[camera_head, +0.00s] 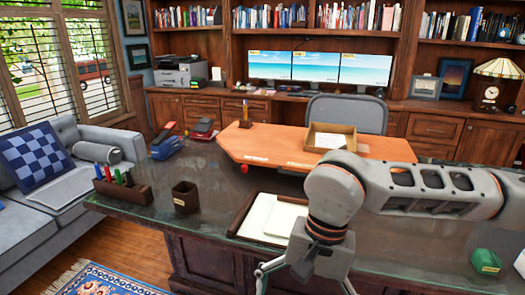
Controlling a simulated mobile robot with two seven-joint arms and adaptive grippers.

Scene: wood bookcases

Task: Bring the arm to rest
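My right arm comes in from the right edge, above the dark glossy desk (150,202). Its gripper (306,283) points down at the bottom of the view, in front of the desk's near edge. Its fingers look spread apart, with nothing seen between them; the lowest part is cut off by the frame. My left gripper is not in view.
On the desk are a pen rack (122,187), a dark cup (186,197), a paper tray (244,218), two staplers (167,143) and a green object (485,262). A wooden desktop (270,143) carries an open box (330,132). A grey sofa (45,235) stands left.

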